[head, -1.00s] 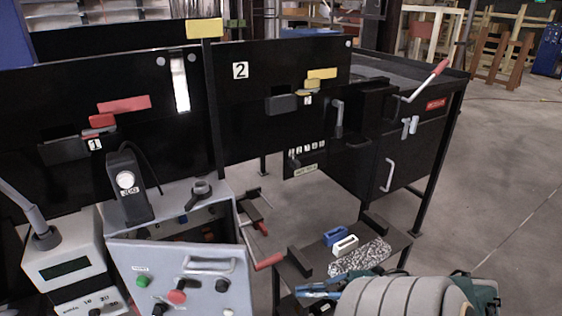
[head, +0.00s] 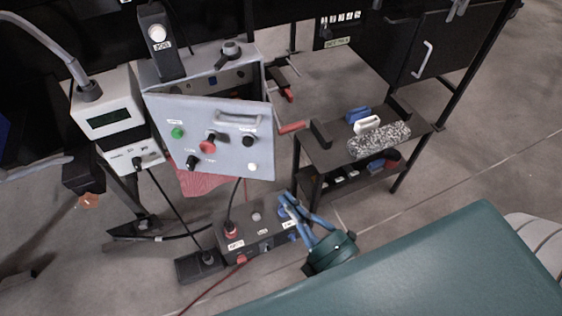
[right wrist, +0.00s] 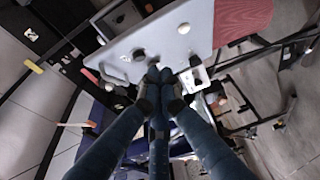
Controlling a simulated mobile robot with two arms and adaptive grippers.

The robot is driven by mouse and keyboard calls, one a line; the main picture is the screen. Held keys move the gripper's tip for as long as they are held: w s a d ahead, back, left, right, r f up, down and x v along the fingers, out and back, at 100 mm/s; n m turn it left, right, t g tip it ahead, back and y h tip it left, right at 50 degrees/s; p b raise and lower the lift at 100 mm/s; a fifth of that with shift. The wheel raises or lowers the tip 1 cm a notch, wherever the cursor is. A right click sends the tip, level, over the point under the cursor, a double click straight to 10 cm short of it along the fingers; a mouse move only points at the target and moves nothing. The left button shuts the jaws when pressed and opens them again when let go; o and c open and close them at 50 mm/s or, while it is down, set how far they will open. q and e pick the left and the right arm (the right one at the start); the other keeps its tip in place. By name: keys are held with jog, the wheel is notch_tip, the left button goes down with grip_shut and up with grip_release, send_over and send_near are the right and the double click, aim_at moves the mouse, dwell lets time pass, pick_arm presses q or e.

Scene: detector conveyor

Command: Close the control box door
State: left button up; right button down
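The grey control box (head: 190,67) stands at upper centre-left in the head view. Its door (head: 200,155) is ajar, its right side swung out, with the dark inside showing above the top edge. The door carries a handle (head: 238,119), coloured buttons and knobs. My right gripper (head: 287,203), with blue fingers, is below and right of the door's lower right corner in that view. In the right wrist view the fingertips (right wrist: 160,74) meet with nothing visible between them, and the door panel (right wrist: 165,35) appears just beyond. My left gripper is not in view.
A dark box with plugs (head: 258,226) lies behind my right gripper in the head view. A black side table (head: 335,155) with a blue and a white block stands right of the door. A meter (head: 108,120) stands to the left. Cables run along the floor.

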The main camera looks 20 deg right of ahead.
jog(key=p, duration=0.2)
send_near(260, 153)
jog(key=w+a, duration=0.1)
jog(key=a, duration=0.2)
jog(key=w, duration=0.1)
jog(key=w+d, duration=0.1)
jog(key=w, duration=0.2)
jog(key=shift+d+p, duration=0.25)
jog(key=shift+p, duration=0.05)
